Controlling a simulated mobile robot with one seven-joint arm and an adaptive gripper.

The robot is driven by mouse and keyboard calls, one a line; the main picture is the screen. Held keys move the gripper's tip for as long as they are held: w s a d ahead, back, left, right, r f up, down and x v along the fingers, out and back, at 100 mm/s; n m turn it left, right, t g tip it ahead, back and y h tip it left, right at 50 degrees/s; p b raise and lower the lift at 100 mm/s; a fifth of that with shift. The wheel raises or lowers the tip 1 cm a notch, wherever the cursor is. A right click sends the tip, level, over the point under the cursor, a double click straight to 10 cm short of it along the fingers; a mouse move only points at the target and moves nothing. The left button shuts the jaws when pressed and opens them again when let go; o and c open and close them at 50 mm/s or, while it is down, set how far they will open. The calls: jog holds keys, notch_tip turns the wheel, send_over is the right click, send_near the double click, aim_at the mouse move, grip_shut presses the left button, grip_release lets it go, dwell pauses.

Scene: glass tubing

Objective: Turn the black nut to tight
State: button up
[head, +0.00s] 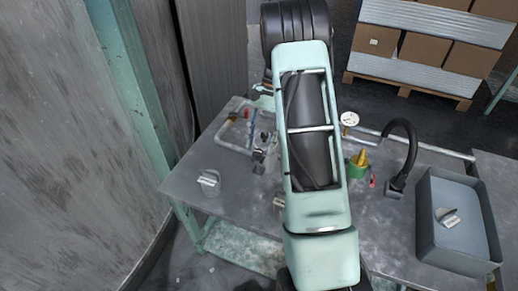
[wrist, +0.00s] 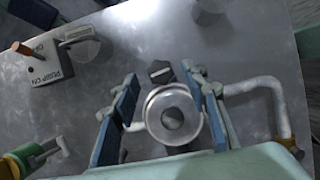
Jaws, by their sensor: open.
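In the wrist view my gripper (wrist: 168,112) is open, with one blue-padded finger on each side of a round, clear-rimmed fitting (wrist: 191,120) with a dark centre. Gaps show between the pads and the fitting. A small dark angular piece with a pale bar (wrist: 160,71) sits just beyond the fitting. I cannot tell for sure which dark part is the black nut. A pale tube (wrist: 256,87) runs right from the fitting and bends down. In the head view my arm hides the gripper and the fitting.
The grey bench (head: 226,199) holds a gauge (head: 349,119), a green and yellow piece (head: 358,166), a black hose (head: 405,145) and a loose pale knob (head: 209,181). A grey bin (head: 458,246) stands at right. A pump switch box (wrist: 58,68) is upper left in the wrist view.

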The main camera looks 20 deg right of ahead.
jog(key=shift+x, duration=1.05)
grip_shut()
jog(key=shift+r+m, duration=0.1)
jog(key=shift+m, duration=0.3)
jog(key=shift+m+t+p, duration=0.3)
jog(key=shift+m, duration=0.1)
